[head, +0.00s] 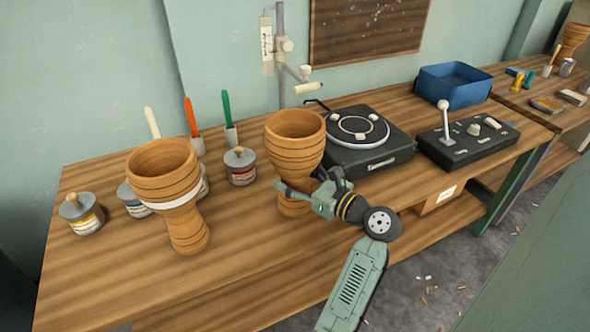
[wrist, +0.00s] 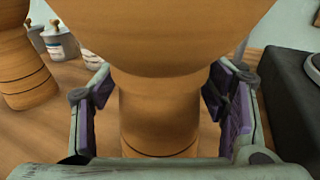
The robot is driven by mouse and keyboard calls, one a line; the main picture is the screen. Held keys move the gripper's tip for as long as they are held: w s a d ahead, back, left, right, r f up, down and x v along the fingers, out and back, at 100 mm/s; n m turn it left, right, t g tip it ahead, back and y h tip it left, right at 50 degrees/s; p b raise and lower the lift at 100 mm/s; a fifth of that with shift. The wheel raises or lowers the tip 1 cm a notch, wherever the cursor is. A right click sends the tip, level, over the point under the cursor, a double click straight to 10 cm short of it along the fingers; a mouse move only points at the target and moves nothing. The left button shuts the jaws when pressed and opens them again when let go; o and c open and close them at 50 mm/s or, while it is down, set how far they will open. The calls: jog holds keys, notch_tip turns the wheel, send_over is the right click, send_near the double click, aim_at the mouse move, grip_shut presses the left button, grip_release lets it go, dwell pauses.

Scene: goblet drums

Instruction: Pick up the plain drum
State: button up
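The plain drum (head: 296,141) is a brown wooden goblet drum with thin dark grooves and no white band. It stands upright on the workbench, left of the turntable. A second goblet drum (head: 165,172) with a white band around its middle stands to the left. My gripper (head: 305,192) is at the plain drum's narrow stem. In the wrist view the stem (wrist: 158,118) stands between the two purple-padded fingers, with a small gap on each side. The fingers are open around it, below the wide bowl (wrist: 165,35). Part of the stem is hidden by my gripper in the head view.
A black turntable (head: 375,150) sits close right of the plain drum. Paint cans (head: 240,172) with brushes stand behind and left. A lever box (head: 470,140) and blue bin (head: 453,95) are farther right. The bench front is clear.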

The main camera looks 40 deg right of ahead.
jog(key=shift+r, duration=0.1)
jog(key=c, duration=1.4)
